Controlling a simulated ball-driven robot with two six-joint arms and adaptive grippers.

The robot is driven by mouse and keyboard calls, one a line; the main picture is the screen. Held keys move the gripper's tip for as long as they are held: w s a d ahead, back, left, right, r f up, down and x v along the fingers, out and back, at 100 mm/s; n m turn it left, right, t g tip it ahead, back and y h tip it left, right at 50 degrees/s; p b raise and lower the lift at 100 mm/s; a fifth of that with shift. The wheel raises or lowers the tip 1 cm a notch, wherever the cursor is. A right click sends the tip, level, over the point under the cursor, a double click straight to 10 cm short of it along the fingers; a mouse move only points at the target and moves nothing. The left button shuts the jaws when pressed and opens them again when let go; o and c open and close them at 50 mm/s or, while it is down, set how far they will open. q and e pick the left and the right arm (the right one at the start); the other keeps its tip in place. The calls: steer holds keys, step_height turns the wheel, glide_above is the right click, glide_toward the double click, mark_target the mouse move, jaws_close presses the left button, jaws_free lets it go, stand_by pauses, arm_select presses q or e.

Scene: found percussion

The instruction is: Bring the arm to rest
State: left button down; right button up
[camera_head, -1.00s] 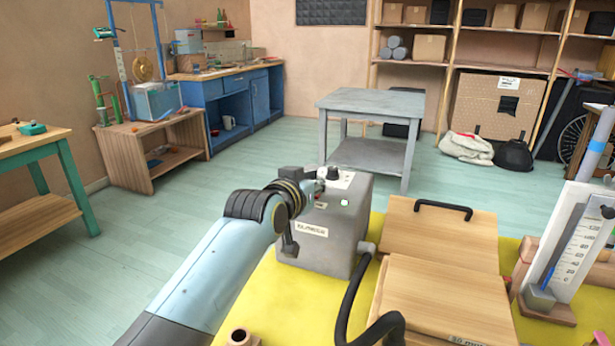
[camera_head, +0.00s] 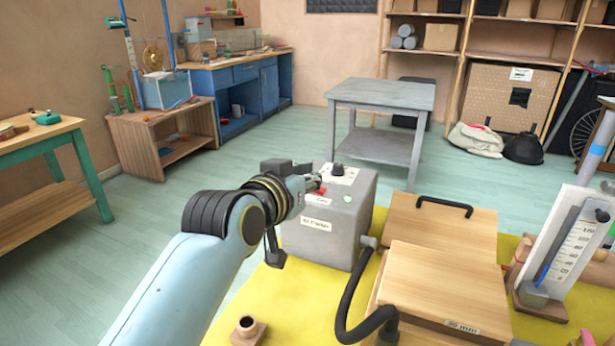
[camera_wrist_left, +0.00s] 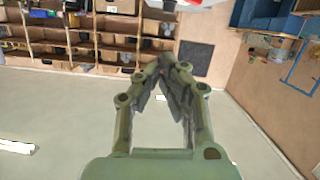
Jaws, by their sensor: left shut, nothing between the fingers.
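My left arm reaches in from the left in the head view. My left gripper (camera_head: 312,186) is at the upper left edge of the grey box (camera_head: 335,245), close to a small red part (camera_head: 318,191) on it. I cannot tell whether it touches the box. In the left wrist view the gripper (camera_wrist_left: 168,62) has its fingertips together with nothing between them. My right gripper is not in view.
The box stands on a yellow mat (camera_head: 240,310) with a black hose (camera_head: 350,300) at its right. Wooden boxes (camera_head: 445,285) and an upright scale (camera_head: 565,245) stand further right. A grey table (camera_head: 380,95) stands behind. Floor is open at left.

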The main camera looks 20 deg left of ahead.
arm_select(q)
steer(key=s+a+f+g+y, duration=0.1)
steer(key=s+a+f+g, duration=0.25)
steer(key=s, duration=0.75)
steer(key=s+a+f+m+g, duration=0.15)
steer(key=s+f+g, duration=0.25)
steer(key=s, duration=0.6)
steer(key=s+a+f+g+y, duration=0.1)
steer(key=s+a+f+g, duration=0.25)
steer(key=s, duration=0.75)
step_height(320, 180, down, 27)
steer(key=s+a+g+b, duration=0.1)
steer(key=a+g+b, duration=0.1)
steer(key=b, duration=0.1)
steer(key=s+a+f+g+b, duration=0.1)
steer(key=s+f+b, duration=0.2)
steer(key=s+f, duration=1.6)
steer(key=shift+s+a+f+n, duration=0.2)
steer(key=shift+f+n, duration=0.15)
steer(key=shift+f, duration=0.25)
